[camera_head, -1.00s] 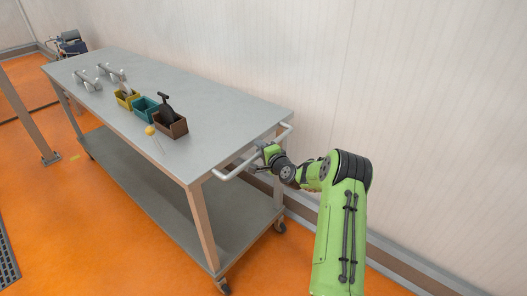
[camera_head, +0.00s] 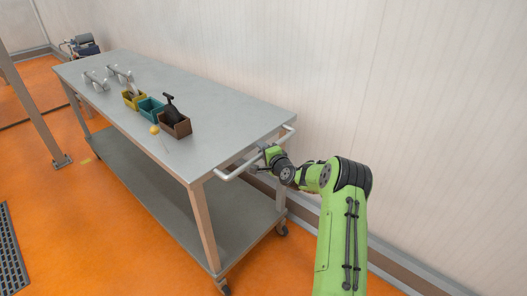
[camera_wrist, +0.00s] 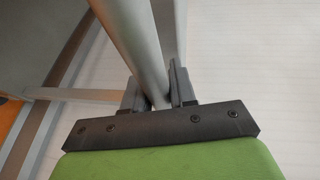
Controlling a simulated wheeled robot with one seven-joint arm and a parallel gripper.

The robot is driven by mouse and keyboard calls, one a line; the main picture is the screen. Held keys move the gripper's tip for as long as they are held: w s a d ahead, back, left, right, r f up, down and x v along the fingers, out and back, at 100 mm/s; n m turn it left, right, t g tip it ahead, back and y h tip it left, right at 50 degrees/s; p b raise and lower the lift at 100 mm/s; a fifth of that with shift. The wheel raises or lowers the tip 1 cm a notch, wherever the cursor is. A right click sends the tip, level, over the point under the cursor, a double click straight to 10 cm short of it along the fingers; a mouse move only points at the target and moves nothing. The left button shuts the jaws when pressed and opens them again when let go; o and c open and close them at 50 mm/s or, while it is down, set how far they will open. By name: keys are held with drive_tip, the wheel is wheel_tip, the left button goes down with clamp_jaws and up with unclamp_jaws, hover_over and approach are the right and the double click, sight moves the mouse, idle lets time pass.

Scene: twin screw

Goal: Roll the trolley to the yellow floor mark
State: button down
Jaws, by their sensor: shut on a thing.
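The trolley (camera_head: 235,112) is a long grey steel table on castors, with a lower shelf (camera_head: 150,180) and a handle (camera_head: 228,174) at its near end. My gripper (camera_head: 264,158) is shut on that handle. In the wrist view, the round handle bar (camera_wrist: 135,45) passes between the two dark fingers of my gripper (camera_wrist: 160,88).
Yellow, teal and brown bins (camera_head: 175,125), a small yellow ball (camera_head: 154,130) and metal fittings stand on the trolley top. A pale wall (camera_head: 420,110) runs along the right. A post (camera_head: 40,110) and a floor grate (camera_head: 10,250) are at left, with orange floor between.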

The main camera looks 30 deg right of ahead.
drive_tip(key=c, duration=1)
unclamp_jaws()
drive_tip(key=s+r, duration=0.1)
drive_tip(key=s, duration=0.4)
drive_tip(key=s+r, duration=0.1)
drive_tip(key=s, duration=0.4)
drive_tip(key=s+a, duration=0.1)
drive_tip(key=s, duration=0.4)
drive_tip(key=shift+s+r+p, duration=0.25)
drive_tip(key=shift+r+p, duration=0.05)
drive_tip(key=shift+r, duration=0.1)
